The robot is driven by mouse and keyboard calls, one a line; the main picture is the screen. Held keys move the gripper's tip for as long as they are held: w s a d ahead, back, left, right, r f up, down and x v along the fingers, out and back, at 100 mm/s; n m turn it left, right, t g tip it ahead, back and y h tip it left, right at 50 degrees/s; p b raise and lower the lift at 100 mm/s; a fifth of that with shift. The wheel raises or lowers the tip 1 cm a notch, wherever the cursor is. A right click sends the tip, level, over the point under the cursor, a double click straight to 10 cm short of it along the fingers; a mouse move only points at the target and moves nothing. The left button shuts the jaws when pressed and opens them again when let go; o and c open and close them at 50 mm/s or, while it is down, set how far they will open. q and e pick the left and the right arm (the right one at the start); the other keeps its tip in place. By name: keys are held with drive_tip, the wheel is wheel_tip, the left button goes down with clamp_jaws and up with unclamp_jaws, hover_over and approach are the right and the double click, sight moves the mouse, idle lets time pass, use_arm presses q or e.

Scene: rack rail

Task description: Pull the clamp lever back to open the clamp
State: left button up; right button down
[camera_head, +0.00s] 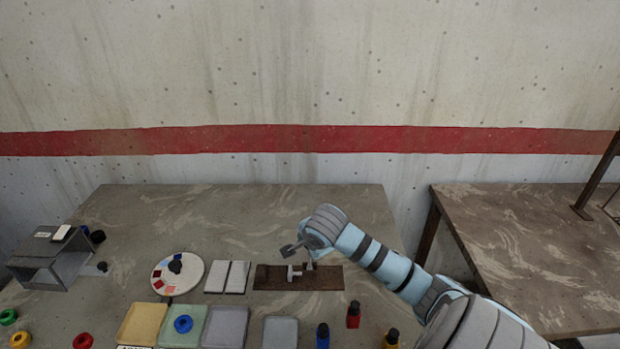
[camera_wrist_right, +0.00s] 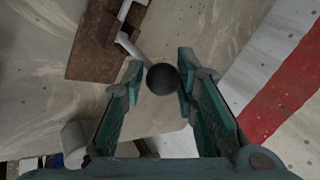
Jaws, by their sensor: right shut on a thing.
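The clamp (camera_head: 295,272) is a small pale metal piece on a brown board (camera_head: 330,278) near the middle of the table. In the right wrist view its grey lever (camera_wrist_right: 130,45) runs from the brown board (camera_wrist_right: 95,50) to a round black knob (camera_wrist_right: 163,79). My right gripper (camera_wrist_right: 160,75) is shut on this knob, with one teal finger on each side. In the head view my right gripper (camera_head: 290,248) is small and dark, just above the board, and the knob cannot be made out. My left gripper is not in view.
A round white dial (camera_head: 190,264) and two pale plates (camera_head: 228,277) lie left of the board. Several shallow trays (camera_head: 225,327) and small bottles (camera_head: 353,314) stand in front. A grey metal box stand (camera_head: 50,262) is at the far left. The back of the table is clear.

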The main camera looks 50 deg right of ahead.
drive_tip(key=shift+w+r, duration=0.15)
drive_tip(key=c, duration=1.5)
unclamp_jaws()
drive_tip(key=shift+o, duration=0.8)
drive_tip(key=shift+w+f, duration=0.3)
drive_tip(key=shift+f, duration=0.05)
drive_tip(key=shift+s+r, duration=0.2)
drive_tip(key=v, duration=1.1)
drive_tip(key=shift+s+r, duration=0.2)
drive_tip(key=shift+r, duration=0.1)
